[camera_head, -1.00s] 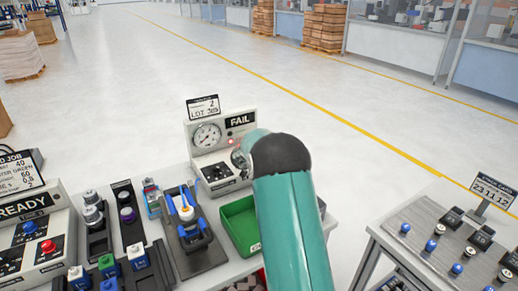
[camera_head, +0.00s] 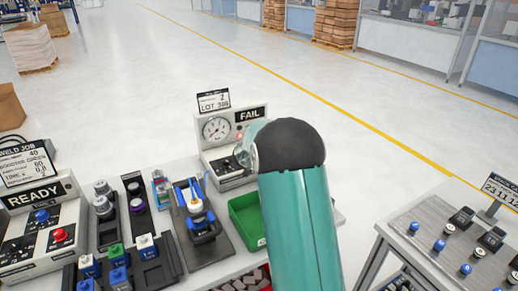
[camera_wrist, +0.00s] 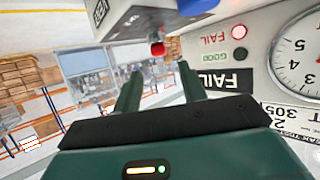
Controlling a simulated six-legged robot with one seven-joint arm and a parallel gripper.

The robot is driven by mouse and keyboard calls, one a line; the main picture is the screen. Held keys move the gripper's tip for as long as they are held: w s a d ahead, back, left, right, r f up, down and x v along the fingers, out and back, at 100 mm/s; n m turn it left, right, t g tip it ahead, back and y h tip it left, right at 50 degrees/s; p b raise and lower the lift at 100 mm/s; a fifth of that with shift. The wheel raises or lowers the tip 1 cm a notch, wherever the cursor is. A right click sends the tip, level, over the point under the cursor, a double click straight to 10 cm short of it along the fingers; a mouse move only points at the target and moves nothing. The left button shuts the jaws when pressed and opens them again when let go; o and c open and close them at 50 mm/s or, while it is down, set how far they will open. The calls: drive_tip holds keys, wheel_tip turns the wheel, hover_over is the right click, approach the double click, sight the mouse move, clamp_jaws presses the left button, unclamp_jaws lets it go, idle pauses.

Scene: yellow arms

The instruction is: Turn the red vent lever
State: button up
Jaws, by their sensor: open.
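The leak tester (camera_head: 207,158) with a round gauge and a FAIL sign stands at the back of the bench. Its face also shows, turned over, in the wrist view (camera_wrist: 255,15). A small red knob-like piece (camera_wrist: 157,48), which looks like the vent lever, sits beyond my fingertips in the wrist view. My gripper (camera_wrist: 158,80) is open, its two dark green fingers apart with nothing between them. The red piece is roughly in line with the gap; I cannot tell the distance. In the head view my arm hides the fingers and the lever.
A green tray (camera_head: 240,226) lies in front of the tester. A separate table with buttons (camera_head: 440,235) is at the right. Open floor lies behind the bench.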

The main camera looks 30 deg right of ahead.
drive_tip(key=v, duration=0.7)
drive_tip(key=shift+a, duration=0.15)
drive_tip(key=shift+s+r, duration=0.1)
drive_tip(key=shift+r, duration=0.05)
drive_tip(key=s+a+r+n+t+y, duration=0.1)
drive_tip(key=s+a+r+n+y, duration=0.4)
drive_tip(key=a, duration=0.6)
drive_tip(key=s+a+r+n+t+y, duration=0.2)
drive_tip(key=s+a+r+y, duration=0.4)
drive_tip(key=a, duration=0.5)
drive_tip(key=s+a+f+n+g, duration=0.1)
drive_tip(key=s+a+g, duration=0.1)
drive_tip(key=s, duration=1)
drive_tip(key=s+a+f+n+g, duration=0.1)
drive_tip(key=s+g, duration=0.3)
drive_tip(key=s, duration=0.9)
drive_tip(key=shift+a+f+n+h, duration=0.4)
drive_tip(key=shift+a+f, duration=0.1)
drive_tip(key=shift+a, duration=0.1)
